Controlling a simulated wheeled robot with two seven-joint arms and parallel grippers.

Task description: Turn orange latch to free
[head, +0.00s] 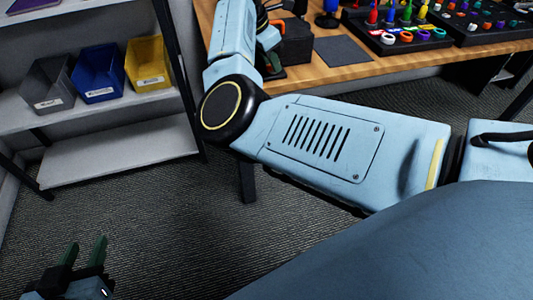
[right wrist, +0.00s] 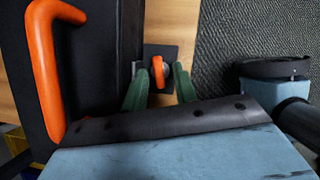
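The orange latch (right wrist: 158,72) is a small rounded knob on a dark square plate (right wrist: 170,52) fixed to a wooden surface, seen in the right wrist view. My right gripper (right wrist: 160,80) has its two green fingers apart, one on each side of the latch. I cannot tell whether either finger touches it. In the head view my right arm reaches across to the table's left end, and its gripper cannot be made out clearly there. My left gripper (head: 82,252) is low at the bottom left of the head view, over the floor, with its green fingers apart and nothing between them.
A large orange handle (right wrist: 48,75) on a dark body stands left of my right gripper. The wooden table (head: 385,68) holds a dark box (head: 295,42), a dark mat (head: 343,51) and trays of coloured parts. Shelves at left hold grey, blue and yellow bins (head: 148,64).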

